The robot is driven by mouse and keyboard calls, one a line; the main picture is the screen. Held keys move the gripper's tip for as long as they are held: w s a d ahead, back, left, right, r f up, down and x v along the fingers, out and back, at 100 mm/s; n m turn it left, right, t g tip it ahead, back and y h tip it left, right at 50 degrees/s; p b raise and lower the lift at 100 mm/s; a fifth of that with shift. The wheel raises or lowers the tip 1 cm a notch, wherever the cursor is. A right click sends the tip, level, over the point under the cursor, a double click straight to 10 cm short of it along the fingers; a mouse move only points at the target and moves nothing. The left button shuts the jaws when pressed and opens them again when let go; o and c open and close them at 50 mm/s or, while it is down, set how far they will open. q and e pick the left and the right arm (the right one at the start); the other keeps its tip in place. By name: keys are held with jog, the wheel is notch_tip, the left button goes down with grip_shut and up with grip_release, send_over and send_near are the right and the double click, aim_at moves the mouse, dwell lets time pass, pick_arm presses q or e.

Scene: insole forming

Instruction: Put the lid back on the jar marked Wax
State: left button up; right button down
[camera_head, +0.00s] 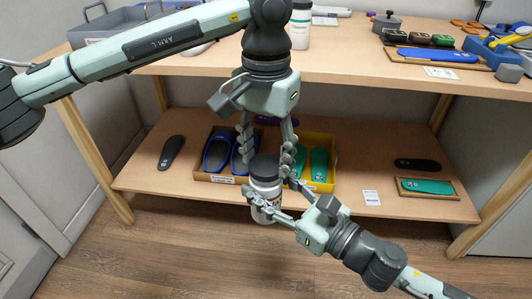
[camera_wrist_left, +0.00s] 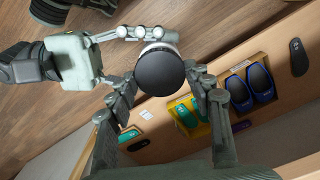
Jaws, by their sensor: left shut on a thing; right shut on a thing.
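A white jar (camera_head: 264,193) with a dark round lid (camera_head: 264,167) is held upright in front of the lower shelf; its label is too small to read. The lid sits at the top of the jar, and I cannot tell whether it is fully seated. My left gripper (camera_head: 265,160) points down from above, shut on the lid. My right gripper (camera_head: 268,196) comes from the lower right and is shut on the jar's body. In the left wrist view the lid (camera_wrist_left: 160,70) shows from above between the left fingers, with the right gripper (camera_wrist_left: 150,45) behind it.
Another white jar (camera_head: 300,28) stands on the upper table (camera_head: 345,65). The lower shelf (camera_head: 150,180) behind the held jar carries a box of blue insoles (camera_head: 217,150), a yellow box of green insoles (camera_head: 331,165) and loose dark insoles. Open floor (camera_head: 200,250) lies below.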

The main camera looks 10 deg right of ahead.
pick_arm(q)
jog(key=shift+f, duration=0.55)
jog(key=m, duration=0.6)
jog(key=o, duration=0.8)
jog(key=shift+c, duration=0.2)
jog(key=shift+r, duration=0.1)
jog(key=shift+r, duration=2.15)
jog(key=shift+c, duration=0.5)
